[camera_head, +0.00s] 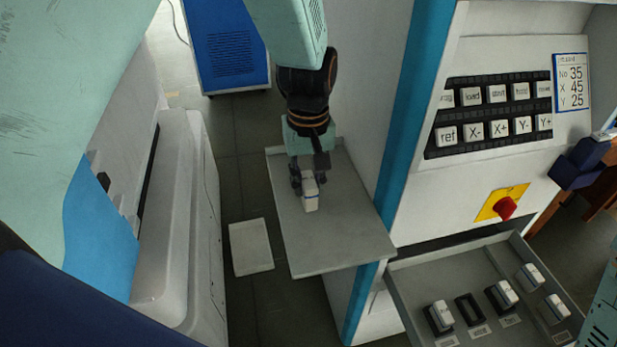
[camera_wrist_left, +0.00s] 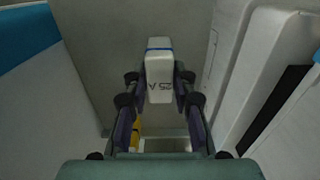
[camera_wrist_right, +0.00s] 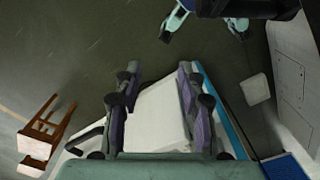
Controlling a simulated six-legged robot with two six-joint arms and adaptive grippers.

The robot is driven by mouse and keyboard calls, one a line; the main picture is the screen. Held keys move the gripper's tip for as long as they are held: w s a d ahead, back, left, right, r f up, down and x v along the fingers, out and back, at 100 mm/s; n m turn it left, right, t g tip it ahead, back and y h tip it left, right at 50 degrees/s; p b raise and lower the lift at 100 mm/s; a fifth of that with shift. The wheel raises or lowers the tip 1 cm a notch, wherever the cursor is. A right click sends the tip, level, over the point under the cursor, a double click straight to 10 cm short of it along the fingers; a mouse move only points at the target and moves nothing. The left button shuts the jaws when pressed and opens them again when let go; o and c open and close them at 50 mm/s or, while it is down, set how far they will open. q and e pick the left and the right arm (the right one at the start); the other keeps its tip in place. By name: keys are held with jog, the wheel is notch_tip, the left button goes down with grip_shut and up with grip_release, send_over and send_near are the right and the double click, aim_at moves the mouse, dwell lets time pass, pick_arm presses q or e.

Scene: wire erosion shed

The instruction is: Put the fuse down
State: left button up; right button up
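The fuse (camera_head: 310,190) is a small white block with a blue band. In the left wrist view the fuse (camera_wrist_left: 160,72) sits between the fingertips, with dark printed marks on its face. My left gripper (camera_head: 309,178) is shut on it, over the grey shelf (camera_head: 345,238) that sticks out from the machine's side. I cannot tell whether the fuse touches the shelf. My right gripper (camera_wrist_right: 158,95) is open and empty in the right wrist view, above a white surface; its fingers do not show in the head view.
A grey drawer (camera_head: 415,290) at lower right holds several similar white fuses in sockets. Above it are a key panel (camera_head: 490,115) and a red knob (camera_head: 505,207). A white machine (camera_head: 170,220) stands left of the shelf. The shelf's front part is clear.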

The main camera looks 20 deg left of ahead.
pick_arm(q)
jog(key=shift+o, duration=1.4)
jog(key=shift+w+a+f, duration=0.1)
jog(key=shift+w+f, duration=0.05)
jog(key=shift+o, duration=0.4)
jog(key=shift+s+r, duration=0.2)
